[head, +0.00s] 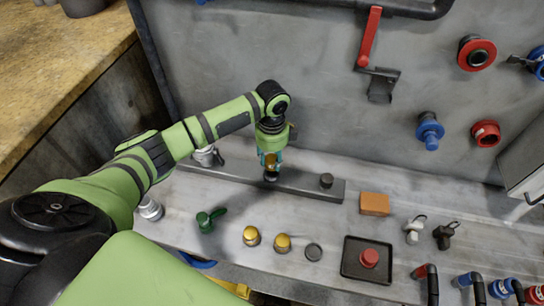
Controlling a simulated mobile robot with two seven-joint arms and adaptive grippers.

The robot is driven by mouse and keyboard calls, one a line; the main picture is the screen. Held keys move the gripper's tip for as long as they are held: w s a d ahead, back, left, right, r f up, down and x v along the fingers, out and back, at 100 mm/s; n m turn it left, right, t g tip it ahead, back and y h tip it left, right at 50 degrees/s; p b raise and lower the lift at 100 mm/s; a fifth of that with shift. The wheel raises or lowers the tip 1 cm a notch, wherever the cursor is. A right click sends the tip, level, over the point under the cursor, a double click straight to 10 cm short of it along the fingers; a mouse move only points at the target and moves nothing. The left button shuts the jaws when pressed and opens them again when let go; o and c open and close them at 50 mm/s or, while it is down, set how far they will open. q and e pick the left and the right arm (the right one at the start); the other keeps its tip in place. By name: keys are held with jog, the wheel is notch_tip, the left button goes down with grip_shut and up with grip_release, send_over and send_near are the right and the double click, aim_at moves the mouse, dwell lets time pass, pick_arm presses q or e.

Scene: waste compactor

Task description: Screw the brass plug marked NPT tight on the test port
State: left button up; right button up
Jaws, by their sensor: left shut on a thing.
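My left gripper (271,168) reaches down over the long dark grey bar (305,186) at the foot of the metal wall. It is shut on a small brass plug (270,160), which is mostly hidden by the fingers. The plug is directly above a dark round port (271,177) on the bar; I cannot tell whether they touch or are threaded together. Two more brass plugs, one on the left (251,236) and one on the right (282,243), stand on the bench. No marking is readable on any plug. My right gripper is out of view.
A second dark stub (326,180) stands near the bar's right end. In front lie a green valve handle (208,219), a dark cap (313,251) and a black tray (352,268) holding a red knob. An orange block (374,204) is at right. A red lever (371,38) hangs above.

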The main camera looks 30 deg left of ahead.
pick_arm(q)
jog(key=shift+p, duration=0.6)
dwell(0.6)
jog(key=shift+d+p, duration=0.1)
jog(key=shift+p, duration=0.2)
dwell(0.4)
jog(key=shift+f+b, duration=0.3)
jog(key=shift+f, duration=0.8)
dwell(0.7)
jog(key=shift+r+p, duration=0.1)
jog(key=shift+p, duration=0.5)
dwell(0.9)
jog(key=shift+f, duration=0.25)
jog(key=shift+o, duration=0.3)
